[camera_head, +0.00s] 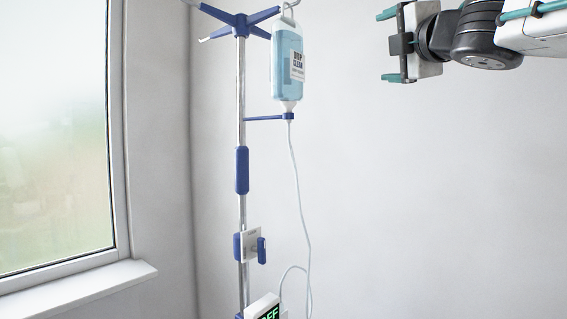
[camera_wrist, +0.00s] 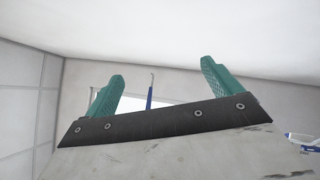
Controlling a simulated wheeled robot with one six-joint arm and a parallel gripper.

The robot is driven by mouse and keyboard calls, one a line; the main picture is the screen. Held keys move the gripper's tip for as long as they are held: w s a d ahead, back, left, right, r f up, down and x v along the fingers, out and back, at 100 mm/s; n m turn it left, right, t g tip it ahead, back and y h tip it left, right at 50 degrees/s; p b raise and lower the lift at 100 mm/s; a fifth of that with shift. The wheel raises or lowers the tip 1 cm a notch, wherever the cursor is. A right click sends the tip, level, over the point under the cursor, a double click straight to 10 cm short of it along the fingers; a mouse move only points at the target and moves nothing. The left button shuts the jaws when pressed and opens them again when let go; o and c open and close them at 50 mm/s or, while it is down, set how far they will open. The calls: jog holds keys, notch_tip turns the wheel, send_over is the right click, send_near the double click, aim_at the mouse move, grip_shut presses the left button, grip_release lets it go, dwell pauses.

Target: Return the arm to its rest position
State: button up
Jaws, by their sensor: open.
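My gripper (camera_head: 388,45) is at the top right of the head view, at the end of my white and dark grey arm. Its two teal fingers are apart, with nothing between them. It is to the right of the IV stand and its bottle, clear of both. In the wrist view my gripper (camera_wrist: 160,82) also shows with both teal fingers spread and empty. The rest of my arm runs out of the head view at the right edge.
An IV stand (camera_head: 242,115) with blue fittings carries a light blue bottle (camera_head: 288,70) on a hook. A clear tube (camera_head: 299,190) hangs to a device with a green display (camera_head: 267,312). A window (camera_head: 55,140) is at left. The wall right of the stand is bare.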

jog(key=s+d+f+m+g+h, duration=0.35)
jog(key=f+m, duration=0.25)
jog(key=f, duration=0.4)
jog(key=s+d+f+m+g+h, duration=0.25)
jog(key=d+f+m, duration=0.25)
jog(key=f, duration=0.4)
jog(key=s+d+f+m+g+h, duration=0.35)
jog(key=f+m, duration=0.25)
jog(key=f, duration=0.4)
jog(key=s+a+f+m+g+y, duration=0.2)
jog(key=s+f+m+g, duration=0.1)
jog(key=s+f, duration=0.6)
jog(key=s+a+f+m+g+y, duration=0.3)
jog(key=s+f+g, duration=0.3)
jog(key=s+f, duration=0.3)
notch_tip(320, 180, down, 2)
jog(key=shift+s+a+f, duration=0.15)
jog(key=shift+s+f, duration=0.05)
jog(key=shift+s, duration=0.1)
